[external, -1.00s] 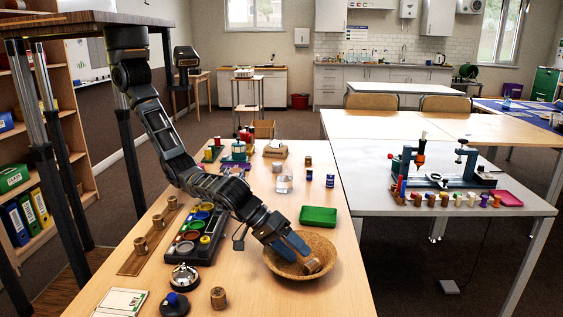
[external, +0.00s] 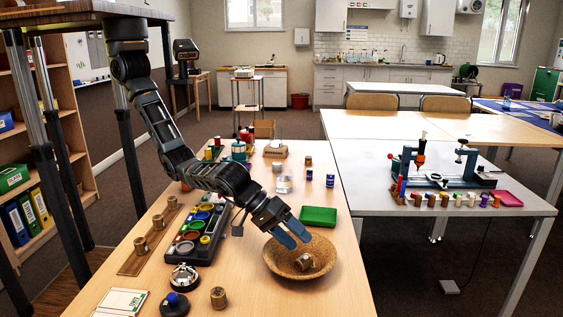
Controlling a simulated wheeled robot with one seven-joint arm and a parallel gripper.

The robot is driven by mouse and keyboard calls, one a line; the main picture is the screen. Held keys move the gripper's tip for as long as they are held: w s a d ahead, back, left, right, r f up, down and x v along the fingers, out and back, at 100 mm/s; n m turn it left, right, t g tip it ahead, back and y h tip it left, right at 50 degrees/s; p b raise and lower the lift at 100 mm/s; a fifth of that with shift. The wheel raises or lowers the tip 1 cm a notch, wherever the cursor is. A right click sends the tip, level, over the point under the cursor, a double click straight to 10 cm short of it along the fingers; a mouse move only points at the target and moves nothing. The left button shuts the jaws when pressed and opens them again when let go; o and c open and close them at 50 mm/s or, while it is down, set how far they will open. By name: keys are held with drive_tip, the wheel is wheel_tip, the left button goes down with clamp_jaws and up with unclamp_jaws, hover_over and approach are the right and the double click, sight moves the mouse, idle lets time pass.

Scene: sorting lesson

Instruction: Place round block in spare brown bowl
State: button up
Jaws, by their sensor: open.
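The brown bowl (external: 283,268) stands near the front right of the wooden table. A round wooden block (external: 304,262) lies inside it, tilted on its side. My gripper (external: 298,242) is above the bowl's back part, open, with its blue fingers apart and clear of the block. Another round wooden block (external: 218,297) stands upright on the table near the front.
A green tray (external: 318,216) lies just behind the bowl. A black sorting tray with coloured cups (external: 208,228) and a wooden strip with several round blocks (external: 141,246) are to the left. A bell (external: 184,278) stands in front. The table right of centre front is clear.

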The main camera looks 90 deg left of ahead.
wheel_tip(320, 180, up, 3)
drive_tip(key=shift+f+p, duration=0.1)
drive_tip(key=shift+p, duration=0.5)
